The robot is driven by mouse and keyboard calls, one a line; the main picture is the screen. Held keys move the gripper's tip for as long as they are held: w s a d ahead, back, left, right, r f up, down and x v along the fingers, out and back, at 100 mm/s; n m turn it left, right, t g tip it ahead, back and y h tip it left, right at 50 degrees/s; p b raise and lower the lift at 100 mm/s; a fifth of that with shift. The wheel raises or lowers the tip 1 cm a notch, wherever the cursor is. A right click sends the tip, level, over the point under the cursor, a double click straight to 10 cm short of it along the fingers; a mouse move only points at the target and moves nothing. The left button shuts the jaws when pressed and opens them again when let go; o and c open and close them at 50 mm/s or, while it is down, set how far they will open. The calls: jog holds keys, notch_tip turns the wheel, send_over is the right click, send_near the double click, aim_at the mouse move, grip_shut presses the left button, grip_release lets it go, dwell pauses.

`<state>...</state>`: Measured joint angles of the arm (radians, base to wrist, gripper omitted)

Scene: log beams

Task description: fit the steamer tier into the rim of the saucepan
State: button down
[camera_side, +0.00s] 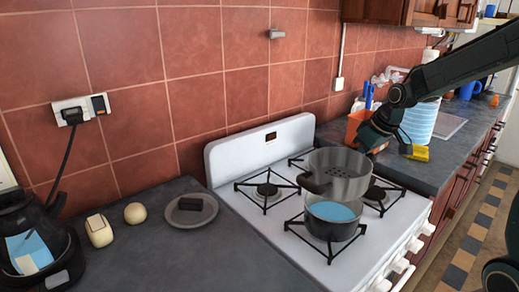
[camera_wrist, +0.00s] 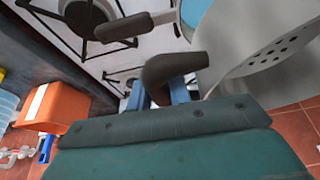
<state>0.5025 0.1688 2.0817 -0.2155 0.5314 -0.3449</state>
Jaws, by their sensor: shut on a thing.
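The saucepan (camera_side: 332,229) stands on the front burner with blue inside. The tier covers part of its far rim; I cannot tell whether they touch. A dark handle (camera_wrist: 122,26) shows near the saucepan in the wrist view.
The white stove (camera_side: 290,235) has black burner grates and a raised back panel. An orange box (camera_side: 357,124), a blue-white roll (camera_side: 420,120) and a yellow item (camera_side: 419,153) stand on the right counter. A grey lid (camera_side: 191,211) lies on the left counter.

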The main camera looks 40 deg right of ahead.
aim_at(373, 154)
jog(key=shift+f, duration=2.9)
jog(key=c, duration=0.6)
grip_release()
jog(key=shift+c, duration=0.2)
jog(key=shift+s+r, duration=0.1)
jog(key=shift+r, duration=0.05)
jog(key=shift+v, duration=4.8)
jog(key=shift+r, duration=0.25)
jog(key=v, duration=0.9)
jog(key=shift+r, duration=0.3)
jog(key=shift+s, duration=0.1)
